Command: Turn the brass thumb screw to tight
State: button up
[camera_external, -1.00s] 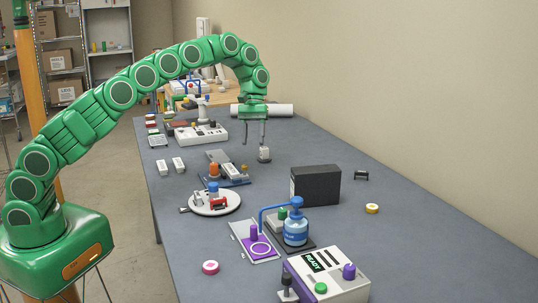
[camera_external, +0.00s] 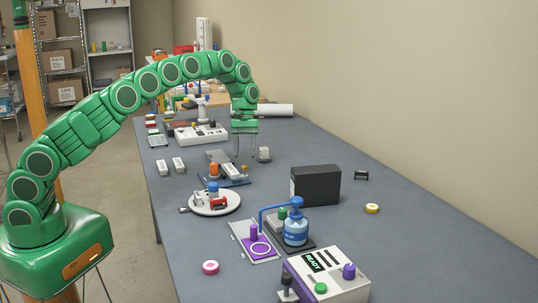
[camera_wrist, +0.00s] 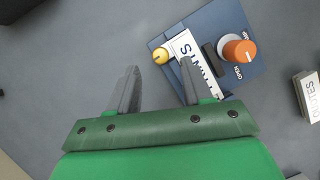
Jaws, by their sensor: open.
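The brass thumb screw (camera_wrist: 161,54) is a small yellow round knob at the left edge of a dark blue fixture (camera_wrist: 207,37) in the wrist view. In the external view the screw (camera_external: 245,168) shows as a small brass spot beside a white labelled block, below my fingers. My gripper (camera_wrist: 160,70) is open and empty, and the screw appears between and just ahead of its fingertips in the wrist view. In the external view my gripper (camera_external: 245,158) points down above the fixture. I cannot tell whether either finger touches the screw.
An orange knob (camera_wrist: 240,50) with lettering stands on the same fixture, right of the white block. A black box (camera_external: 316,186) is nearer on the right.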

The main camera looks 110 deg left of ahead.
aim_at(245, 170)
jog(key=shift+x, duration=1.8)
grip_shut()
